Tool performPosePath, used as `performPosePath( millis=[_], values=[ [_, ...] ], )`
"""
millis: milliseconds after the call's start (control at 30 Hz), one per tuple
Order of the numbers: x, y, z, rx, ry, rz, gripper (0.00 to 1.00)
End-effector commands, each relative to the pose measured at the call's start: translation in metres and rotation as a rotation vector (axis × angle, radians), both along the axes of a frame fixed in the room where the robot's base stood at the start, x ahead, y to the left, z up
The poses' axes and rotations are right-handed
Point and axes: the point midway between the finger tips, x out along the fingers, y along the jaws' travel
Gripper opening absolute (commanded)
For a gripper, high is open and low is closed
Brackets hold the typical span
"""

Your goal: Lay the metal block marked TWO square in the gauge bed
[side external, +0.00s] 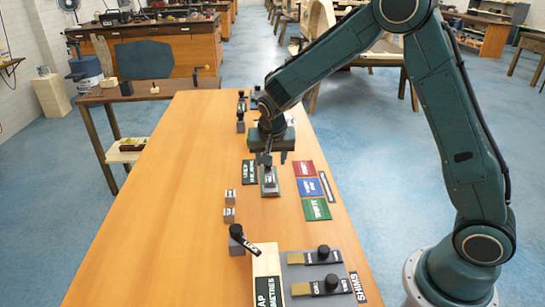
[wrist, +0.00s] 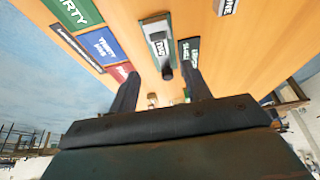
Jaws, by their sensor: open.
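The gauge bed (side external: 277,191) is a grey-green tray on the wooden bench. It also shows in the wrist view (wrist: 150,20). A metal block (side external: 270,181) with a black knob lies in it, looking roughly in line with its sides. In the wrist view the block (wrist: 161,57) bears a small label that seems to read TWO. My gripper (side external: 275,159) is just above the bed, its fingers apart. In the wrist view the open fingers (wrist: 162,75) stand either side of the knob, with no visible contact. Exact seating is too small to tell.
Red (side external: 304,169), blue (side external: 310,187) and green (side external: 317,209) cards lie right. Two small labelled blocks (side external: 230,197) and a knobbed piece (side external: 238,240) sit nearer, with a grey shims tray (side external: 300,272). The bench's left side is clear.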

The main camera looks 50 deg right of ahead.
Motion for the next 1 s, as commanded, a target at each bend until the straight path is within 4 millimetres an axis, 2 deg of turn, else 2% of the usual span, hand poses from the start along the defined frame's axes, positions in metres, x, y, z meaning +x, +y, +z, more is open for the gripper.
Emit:
performPosePath(
  millis=[200,767,1000],
  values=[
    [-0.002,0.002,0.008,0.001,-0.001,0.000,0.48],
    [-0.003,0.002,0.008,0.000,0.000,0.001,0.48],
    [-0.013,0.004,0.026,0.009,-0.003,0.031,0.48]
  ],
)
